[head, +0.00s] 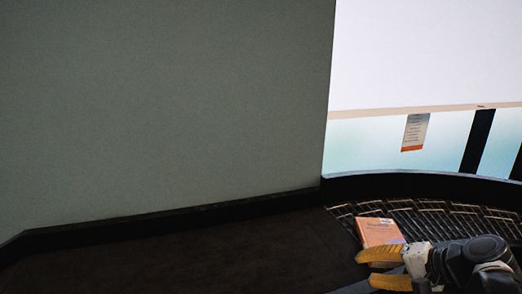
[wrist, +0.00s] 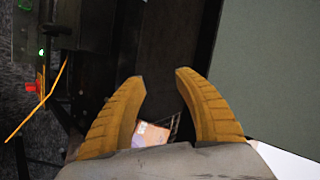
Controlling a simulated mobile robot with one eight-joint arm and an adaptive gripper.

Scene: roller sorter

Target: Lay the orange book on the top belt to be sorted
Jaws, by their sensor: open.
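The orange book (head: 378,231), orange with a pale strip along its edge, lies on the dark roller bed (head: 455,220) at the lower right of the head view. My gripper (head: 365,269) is just in front of it in that view, its yellow fingers spread and empty, covering the book's near edge. In the wrist view my gripper (wrist: 160,77) is open, and part of the book (wrist: 150,133) shows low between the finger bases; the rest is hidden. I cannot tell whether a finger touches it. The dark belt (head: 200,250) runs left of the rollers.
A large grey-green panel (head: 160,110) stands behind the belt, with a dark rail along its foot. A curved black rim (head: 430,184) and a glass barrier with a posted notice (head: 414,132) bound the rollers. An orange-yellow rod and red part (wrist: 32,87) show at left in the wrist view.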

